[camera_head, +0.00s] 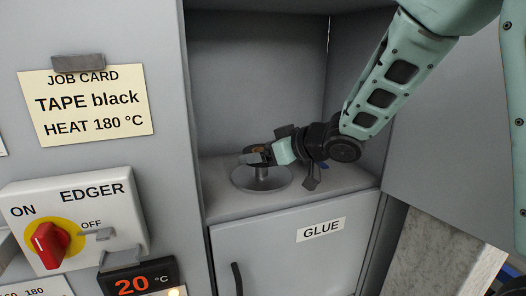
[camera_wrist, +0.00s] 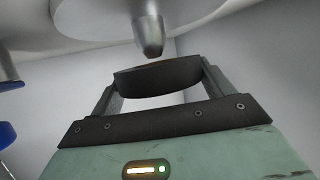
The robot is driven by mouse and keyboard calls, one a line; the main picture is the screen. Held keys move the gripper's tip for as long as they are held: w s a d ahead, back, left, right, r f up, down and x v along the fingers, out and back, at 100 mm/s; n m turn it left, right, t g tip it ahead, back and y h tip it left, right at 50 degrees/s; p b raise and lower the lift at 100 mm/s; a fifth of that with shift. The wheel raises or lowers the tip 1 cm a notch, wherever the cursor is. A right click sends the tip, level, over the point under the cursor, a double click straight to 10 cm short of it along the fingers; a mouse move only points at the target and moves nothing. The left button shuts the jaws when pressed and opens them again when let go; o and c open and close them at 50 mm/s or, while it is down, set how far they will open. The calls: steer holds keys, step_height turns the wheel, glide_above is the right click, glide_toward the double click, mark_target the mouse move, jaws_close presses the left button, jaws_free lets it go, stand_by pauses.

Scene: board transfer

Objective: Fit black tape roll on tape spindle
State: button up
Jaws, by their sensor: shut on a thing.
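My gripper (camera_head: 258,155) reaches into the cabinet recess and is shut on the black tape roll, just above the tape spindle (camera_head: 262,173). In the wrist view the black tape roll (camera_wrist: 155,82) is a dark curved band between the two fingers. The spindle's tapered metal tip (camera_wrist: 149,38) shows close to the roll, on its far side, and looks apart from it. Its round grey base (camera_head: 250,187) rests on the shelf. The roll's hole is hidden, so I cannot tell whether it lines up with the tip. The roll is mostly hidden in the head view.
The recess has a back wall and side walls close around my arm. An open door (camera_head: 450,130) stands at the right. A GLUE cupboard (camera_head: 290,255) is below the shelf. In the wrist view a second metal post (camera_wrist: 6,68) and a blue object (camera_wrist: 6,135) show at the left edge.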

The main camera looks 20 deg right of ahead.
steer(key=shift+f+b, duration=1.05)
steer(key=shift+f, duration=0.35)
steer(key=o, duration=1)
steer(key=shift+s+d, duration=0.1)
steer(key=v, duration=1.7)
steer(key=shift+r+b, duration=0.15)
steer(key=shift+b, duration=0.3)
